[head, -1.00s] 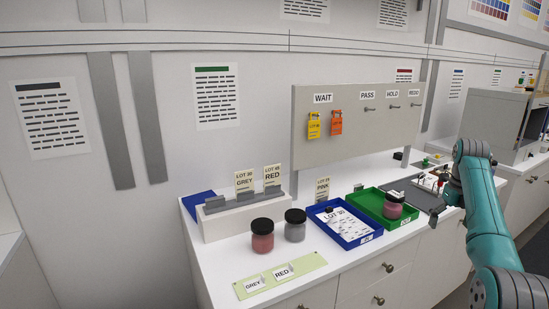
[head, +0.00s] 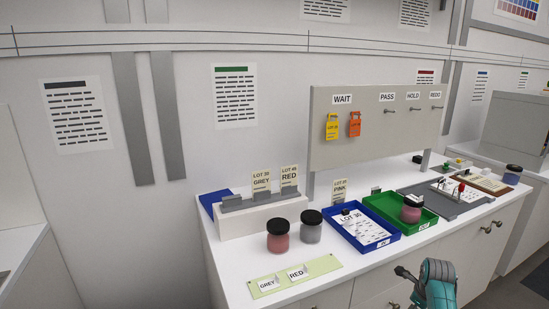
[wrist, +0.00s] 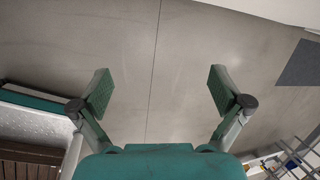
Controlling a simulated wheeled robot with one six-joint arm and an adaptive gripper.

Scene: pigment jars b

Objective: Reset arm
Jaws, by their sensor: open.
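My gripper (wrist: 160,92) is open and empty in the wrist view, its two green finger pads wide apart over bare grey floor. In the head view my teal arm shows at the lower right, in front of the counter drawers; the gripper's fingers cannot be made out there. No jar or tag is between the fingers.
On the white counter stand a red jar (head: 278,238), a grey jar (head: 311,232), a blue tray (head: 388,241) with a sheet, and a green tray (head: 428,223) holding a pink-red jar (head: 411,210). A tag board (head: 375,145) stands behind. Floor below my gripper is clear.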

